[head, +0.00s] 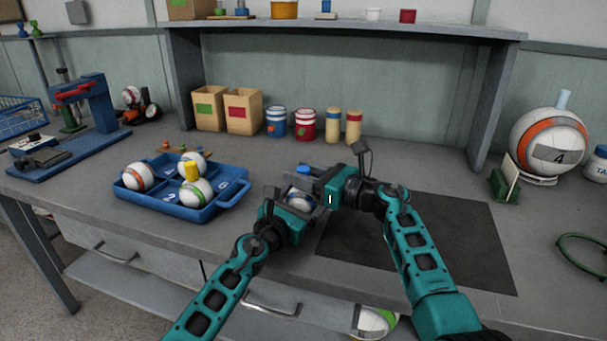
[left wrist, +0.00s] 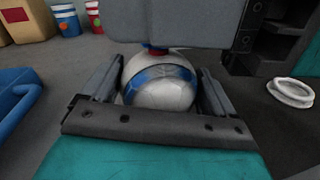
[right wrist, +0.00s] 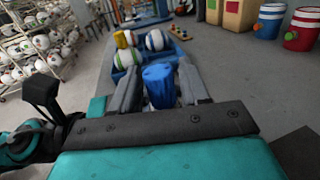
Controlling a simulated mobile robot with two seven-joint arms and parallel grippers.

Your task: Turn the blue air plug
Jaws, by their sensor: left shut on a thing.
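A white ball with a blue band (left wrist: 160,82) sits between the jaws of my left gripper (head: 297,207), which is shut on it above the bench. The blue air plug (head: 303,169) stands at the top of this ball, and it shows clearly in the right wrist view (right wrist: 160,85). My right gripper (head: 313,180) is above the ball, with one finger on each side of the plug. Its fingers look slightly apart from the plug, so it appears open. In the left wrist view the right gripper covers the top of the ball.
A blue tray (head: 226,203) with several balls, one with a yellow plug (head: 191,171), is on the left. A dark mat (head: 450,240) lies on the right. Boxes (head: 243,110) and canisters (head: 305,124) stand behind. A blue press (head: 95,100) is at far left.

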